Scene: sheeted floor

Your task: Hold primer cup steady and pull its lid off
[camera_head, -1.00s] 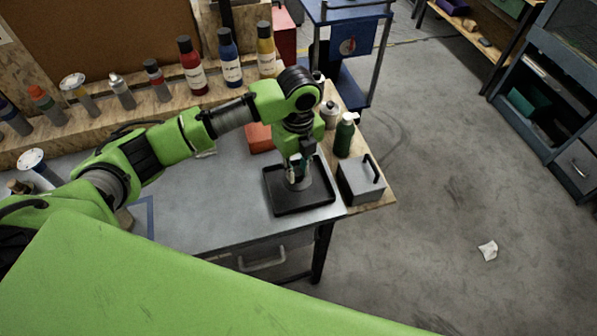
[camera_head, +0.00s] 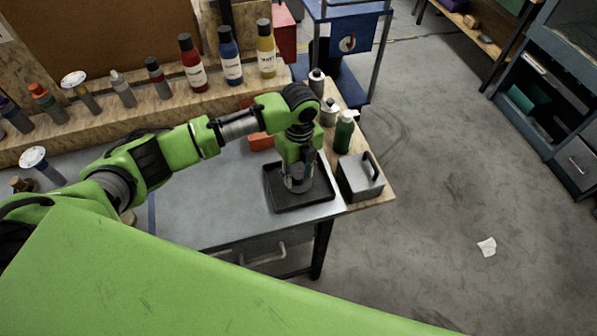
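A small grey cup (camera_head: 299,187), which appears to be the primer cup, stands in a black tray (camera_head: 312,203) on the grey workbench. My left arm comes in from the left, and its gripper (camera_head: 298,176) points down over the tray. The fingers are at the cup's upper part and hide most of it. I cannot make out a lid, or whether the fingers grip the cup or only stand around it. My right gripper is not in view.
A grey box with a handle (camera_head: 360,178) and a green bottle (camera_head: 344,132) stand right of the tray. An orange-red block (camera_head: 261,141) lies behind it. Several paint bottles line the back shelf (camera_head: 150,112). The bench left of the tray is mostly clear.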

